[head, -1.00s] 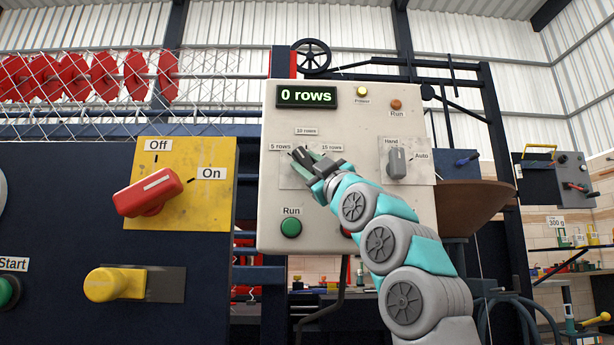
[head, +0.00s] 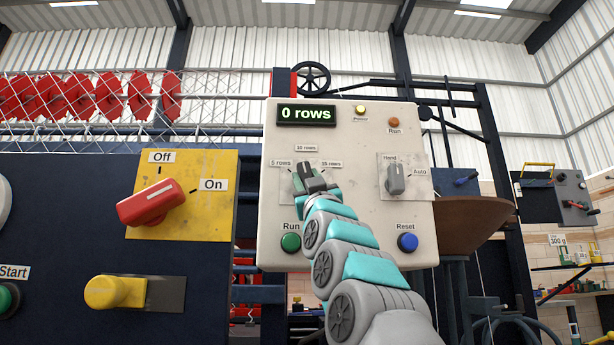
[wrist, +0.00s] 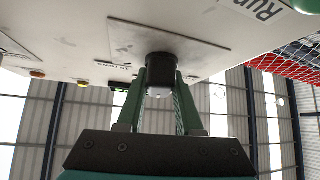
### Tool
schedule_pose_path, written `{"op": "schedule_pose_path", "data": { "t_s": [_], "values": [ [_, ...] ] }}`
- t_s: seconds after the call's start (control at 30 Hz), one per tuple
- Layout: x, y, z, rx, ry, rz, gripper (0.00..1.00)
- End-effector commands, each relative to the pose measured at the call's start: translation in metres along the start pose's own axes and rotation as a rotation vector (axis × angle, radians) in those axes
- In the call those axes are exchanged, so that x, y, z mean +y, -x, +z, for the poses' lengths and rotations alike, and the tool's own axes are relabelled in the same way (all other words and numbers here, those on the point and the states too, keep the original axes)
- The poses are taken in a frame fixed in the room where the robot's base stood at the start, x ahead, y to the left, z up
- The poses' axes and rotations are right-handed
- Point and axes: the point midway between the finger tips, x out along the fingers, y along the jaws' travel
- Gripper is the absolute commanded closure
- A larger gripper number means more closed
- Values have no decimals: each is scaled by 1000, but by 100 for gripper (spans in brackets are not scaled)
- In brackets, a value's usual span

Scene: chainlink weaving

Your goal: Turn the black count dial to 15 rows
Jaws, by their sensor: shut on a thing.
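The black count dial (head: 303,169) sits on the pale control panel, among labels 5 rows (head: 280,163), 10 rows (head: 306,148) and 15 rows (head: 330,164). My gripper (head: 309,176) is shut on it, and covers much of it in the head view. In the wrist view the dial (wrist: 160,68) stands between the two green fingers of my gripper (wrist: 160,85). The dial's exact pointing is partly hidden; it seems to point up, near 10 rows. The green display (head: 306,114) reads 0 rows.
The panel also carries a grey Hand/Auto switch (head: 395,178), a green Run button (head: 291,242) and a blue Reset button (head: 407,242). A red Off/On handle (head: 150,203) and a yellow knob (head: 112,291) are at left. A brown bowl (head: 470,225) stands at right.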

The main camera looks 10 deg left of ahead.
Motion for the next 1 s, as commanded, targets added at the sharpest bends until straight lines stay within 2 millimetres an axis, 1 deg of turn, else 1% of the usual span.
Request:
{"op": "schedule_pose_path", "data": {
  "t_s": [0.07,0.2,0.37,0.43,1.0],
  "values": [
    [0,-3,-6,0,-19,17,100],
    [-2,-4,-4,-3,-55,48,100],
    [-3,-5,-7,1,-96,86,100],
    [-4,-4,-4,-3,-111,102,100],
    [-2,2,-4,10,-246,244,100]
  ]
}}
